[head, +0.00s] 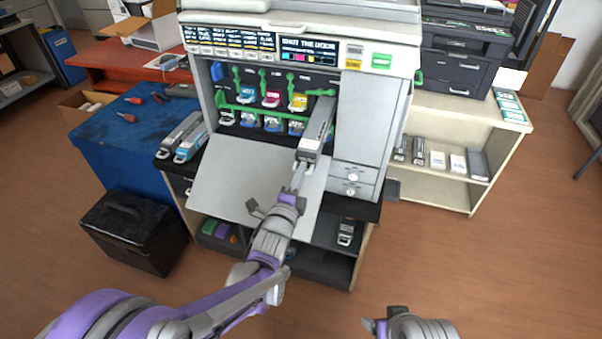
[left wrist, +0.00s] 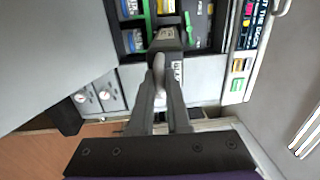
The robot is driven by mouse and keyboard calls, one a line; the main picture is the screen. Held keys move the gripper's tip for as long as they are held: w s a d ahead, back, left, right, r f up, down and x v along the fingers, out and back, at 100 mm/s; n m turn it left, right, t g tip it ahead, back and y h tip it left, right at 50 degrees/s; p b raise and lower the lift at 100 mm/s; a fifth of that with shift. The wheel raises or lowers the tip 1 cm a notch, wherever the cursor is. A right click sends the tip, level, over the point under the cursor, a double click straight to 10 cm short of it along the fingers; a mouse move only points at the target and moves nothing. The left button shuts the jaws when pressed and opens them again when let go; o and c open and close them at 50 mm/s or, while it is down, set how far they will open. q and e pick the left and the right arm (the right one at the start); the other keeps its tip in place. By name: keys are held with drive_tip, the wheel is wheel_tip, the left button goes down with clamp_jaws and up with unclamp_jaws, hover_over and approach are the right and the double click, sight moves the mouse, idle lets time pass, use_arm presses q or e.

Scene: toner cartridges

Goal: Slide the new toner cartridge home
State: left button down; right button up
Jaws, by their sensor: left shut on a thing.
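The printer (head: 372,130) stands with its front door (head: 235,180) folded down. Its bay holds colored cartridges behind green levers, including a cyan one (head: 247,96), a magenta one (head: 271,98) and a yellow one (head: 298,101). A long grey and black toner cartridge (head: 318,125) lies at the right end of the bay and sticks out toward me; how deep it sits is unclear. My left gripper (head: 298,180) is shut on its near-end handle, and the handle shows between the fingers (left wrist: 158,88) in the left wrist view. My right gripper (head: 375,326) is cut off at the bottom edge.
Two more cartridges (head: 188,145) lie on the ledge left of the door. A blue table (head: 118,125) with red-handled tools and a black box (head: 130,230) stand left. A shelf unit (head: 455,110) with small boxes stands right. The floor in front is clear.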

sight(314, 133)
use_arm(q)
drive_tip(key=shift+r, duration=0.1)
drive_tip(key=shift+r+p, duration=1.3)
drive_tip(key=shift+r, duration=0.6)
use_arm(e)
drive_tip(key=r, duration=0.3)
drive_tip(key=shift+w, duration=0.35)
use_arm(q)
drive_tip(key=shift+x, duration=3.05)
drive_tip(key=shift+f+p+x, duration=0.2)
drive_tip(key=shift+x, duration=1.15)
drive_tip(key=shift+f+p+x, duration=0.15)
drive_tip(key=shift+x, duration=1.25)
drive_tip(key=shift+f+p+x, duration=0.15)
drive_tip(key=shift+p+x, duration=0.25)
drive_tip(key=shift+x, duration=1.9)
drive_tip(key=shift+f+p+x, duration=0.15)
drive_tip(key=shift+p+x, duration=0.2)
drive_tip(key=shift+x, duration=1.95)
drive_tip(key=shift+c, duration=2)
unclamp_jaws()
drive_tip(key=shift+f, duration=0.1)
use_arm(e)
drive_tip(key=r, duration=0.2)
drive_tip(key=shift+w+r, duration=0.4)
